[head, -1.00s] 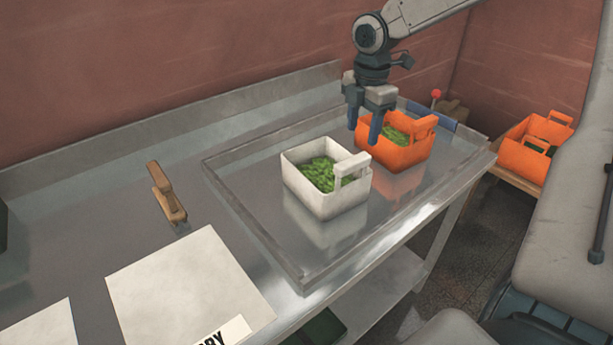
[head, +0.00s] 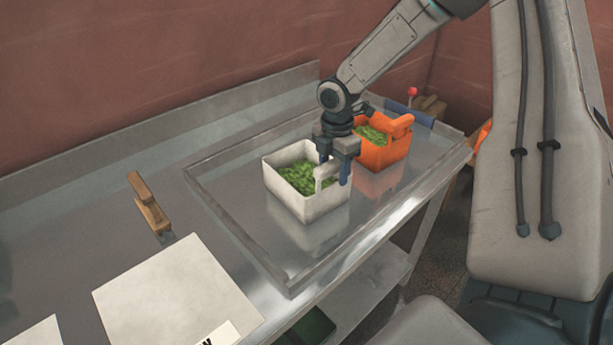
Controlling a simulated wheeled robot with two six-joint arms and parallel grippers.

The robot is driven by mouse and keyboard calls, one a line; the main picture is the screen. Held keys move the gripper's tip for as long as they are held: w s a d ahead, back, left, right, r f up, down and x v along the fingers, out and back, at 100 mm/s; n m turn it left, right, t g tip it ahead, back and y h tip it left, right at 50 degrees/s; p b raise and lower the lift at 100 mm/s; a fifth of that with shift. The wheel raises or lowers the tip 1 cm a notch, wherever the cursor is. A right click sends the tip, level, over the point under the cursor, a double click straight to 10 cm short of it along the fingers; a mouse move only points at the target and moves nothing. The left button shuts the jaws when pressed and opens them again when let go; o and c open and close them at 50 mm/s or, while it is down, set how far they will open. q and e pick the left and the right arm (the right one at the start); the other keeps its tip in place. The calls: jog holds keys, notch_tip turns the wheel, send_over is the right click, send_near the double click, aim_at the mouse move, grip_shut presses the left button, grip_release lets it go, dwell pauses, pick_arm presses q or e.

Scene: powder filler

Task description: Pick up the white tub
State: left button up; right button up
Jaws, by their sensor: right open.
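The white tub (head: 309,210) holds green contents and stands upright on the metal tray area of the bench. Its raised handle (head: 327,174) is on its right side. My right gripper (head: 334,178) is open, pointing down over this handle, with one blue finger on either side of it. I cannot tell whether the fingers touch the handle. The gripper hides part of the tub's right rim. My left gripper is not in the head view.
An orange tub (head: 384,153) with green contents stands close behind and to the right of the white tub. A wooden-handled tool (head: 149,205) and a pale board (head: 178,295) lie to the left. The raised tray rim (head: 235,228) borders the tub's area.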

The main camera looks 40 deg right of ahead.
jog(key=shift+f, duration=0.35)
jog(key=shift+c, duration=0.2)
grip_shut()
jog(key=shift+r, duration=0.1)
